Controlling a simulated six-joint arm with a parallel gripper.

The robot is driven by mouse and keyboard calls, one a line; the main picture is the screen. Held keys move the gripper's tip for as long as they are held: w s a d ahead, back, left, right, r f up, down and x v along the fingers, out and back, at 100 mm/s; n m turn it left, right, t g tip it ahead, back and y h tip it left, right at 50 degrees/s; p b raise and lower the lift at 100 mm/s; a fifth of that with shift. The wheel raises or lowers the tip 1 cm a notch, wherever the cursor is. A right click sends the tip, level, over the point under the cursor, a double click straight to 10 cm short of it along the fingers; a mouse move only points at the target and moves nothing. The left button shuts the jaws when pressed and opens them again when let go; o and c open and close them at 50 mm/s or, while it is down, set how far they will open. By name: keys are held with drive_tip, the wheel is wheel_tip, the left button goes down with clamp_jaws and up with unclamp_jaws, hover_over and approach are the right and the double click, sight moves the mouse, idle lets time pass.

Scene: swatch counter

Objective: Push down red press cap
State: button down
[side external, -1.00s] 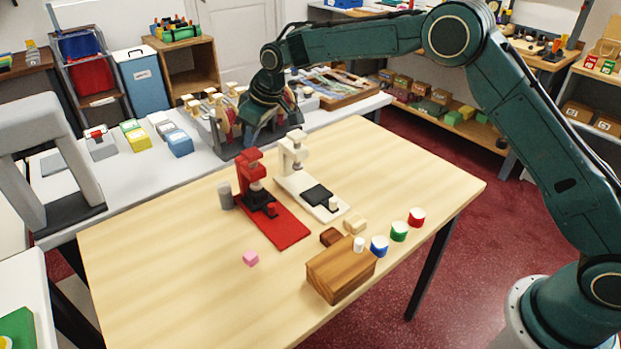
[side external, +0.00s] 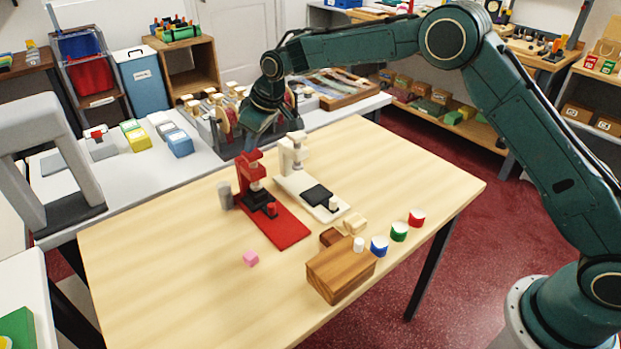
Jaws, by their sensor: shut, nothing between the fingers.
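The red press (side external: 284,231) stands on the wooden table, with a long red base plate and an upright at its back end. Its red cap (side external: 252,157) sits on top of the upright. A white press (side external: 293,150) of the same form stands just to its right, with its own top block. My gripper (side external: 249,149) points down with its fingertips at the top of the red press. It is shut and empty. I cannot tell from this view whether the tips touch the cap. The tips partly overlap the press head.
A grey cylinder (side external: 225,195) stands left of the red press. The table's left part is clear.

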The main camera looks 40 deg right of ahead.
drive_tip(key=shift+s+f, duration=0.1)
drive_tip(key=shift+f, duration=0.8)
idle(0.4)
drive_tip(key=shift+r, duration=0.2)
drive_tip(key=shift+r, duration=4.05)
